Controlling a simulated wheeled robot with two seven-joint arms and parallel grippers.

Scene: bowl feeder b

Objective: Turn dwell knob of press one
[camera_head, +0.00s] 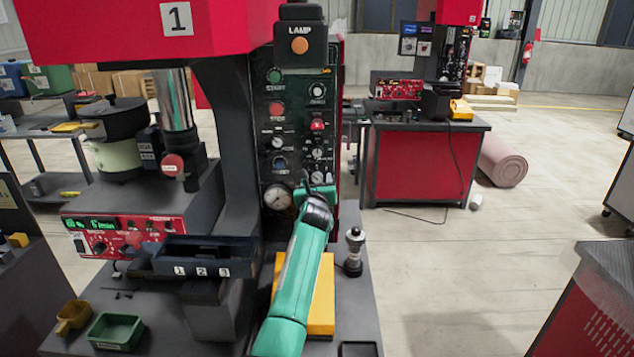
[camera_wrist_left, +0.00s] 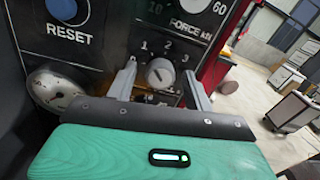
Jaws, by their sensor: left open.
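Press one (camera_head: 235,30), red and black with a "1" plate, stands at the left in the head view. Its dark control panel (camera_head: 303,110) carries knobs and buttons. In the left wrist view, a light grey round knob (camera_wrist_left: 160,73) sits under a 1-2-3 scale, below the "FORCE kN" marking. I cannot read its own name label. My left gripper (camera_head: 317,190) is at the panel's lower part. In the wrist view, its open fingers (camera_wrist_left: 160,80) stand on either side of this knob, with gaps visible. Contact is not visible. My right gripper is not in view.
A round gauge (camera_head: 278,197) and a blue RESET button (camera_wrist_left: 63,10) are left of the gripper. A black-knobbed lever (camera_head: 353,250) stands at the right on the press table. A tray marked 1, 2, 3 (camera_head: 203,257) is at the left. Open floor lies to the right.

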